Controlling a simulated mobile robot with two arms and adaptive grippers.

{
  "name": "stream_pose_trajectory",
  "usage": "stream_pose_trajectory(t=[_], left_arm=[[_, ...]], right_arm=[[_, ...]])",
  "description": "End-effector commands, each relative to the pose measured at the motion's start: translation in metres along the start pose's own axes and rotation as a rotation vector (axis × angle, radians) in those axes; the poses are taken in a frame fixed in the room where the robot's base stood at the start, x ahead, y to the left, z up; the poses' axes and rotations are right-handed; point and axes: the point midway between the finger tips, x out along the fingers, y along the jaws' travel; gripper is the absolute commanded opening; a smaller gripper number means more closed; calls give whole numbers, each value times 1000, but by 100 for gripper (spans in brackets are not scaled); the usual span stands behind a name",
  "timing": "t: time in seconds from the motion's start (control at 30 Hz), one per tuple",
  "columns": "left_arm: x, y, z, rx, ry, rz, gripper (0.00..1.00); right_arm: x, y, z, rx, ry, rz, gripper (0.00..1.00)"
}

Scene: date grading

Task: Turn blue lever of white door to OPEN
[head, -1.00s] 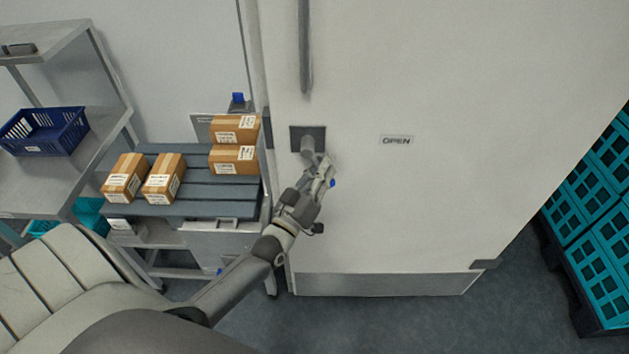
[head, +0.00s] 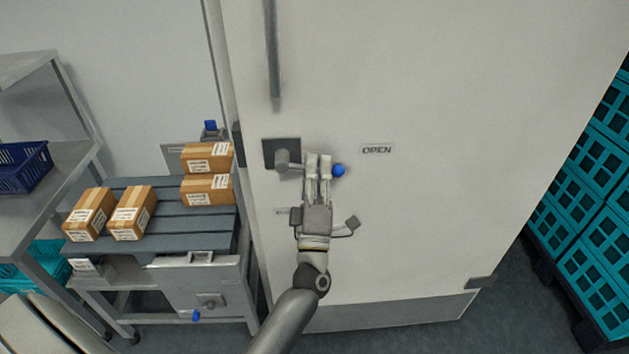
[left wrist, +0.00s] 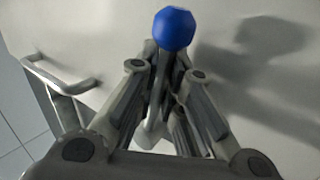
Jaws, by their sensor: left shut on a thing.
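The white door (head: 430,80) fills the middle of the head view. Its lever (head: 287,160) comes out of a dark square plate and points right, nearly level, sloping slightly down to its blue knob (head: 338,170). The OPEN label (head: 377,150) is just right of the knob and a little higher. My left gripper (head: 318,163) is shut on the lever just left of the knob, its fingers hiding part of the bar. In the left wrist view the blue knob (left wrist: 174,28) shows beyond the fingers, with the bar between them. My right gripper is not in view.
A vertical handle (head: 272,50) is above the lever. A small label (head: 281,211), unreadable here, is below it. A slatted table (head: 165,232) with several cartons stands left, beside a shelf (head: 60,185) with a blue basket. Teal crates (head: 600,245) stand at the right.

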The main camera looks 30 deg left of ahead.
Motion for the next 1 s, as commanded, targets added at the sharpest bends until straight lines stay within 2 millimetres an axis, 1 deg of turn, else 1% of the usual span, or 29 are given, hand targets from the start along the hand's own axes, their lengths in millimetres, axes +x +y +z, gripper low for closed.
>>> stream_pose_trajectory(t=[0.03,0.1,0.4,0.93,0.97,1.0], left_arm=[[0,0,0,-28,21,-1,0],[2,3,0,-63,43,-1,0],[7,10,-2,-151,102,-1,0],[8,12,-3,-173,115,0,0],[8,12,-3,-173,116,0,11],[8,12,-3,-173,115,0,16]], right_arm=[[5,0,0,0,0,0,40],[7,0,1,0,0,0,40],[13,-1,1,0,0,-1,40],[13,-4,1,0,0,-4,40],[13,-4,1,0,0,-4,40],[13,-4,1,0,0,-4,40]])
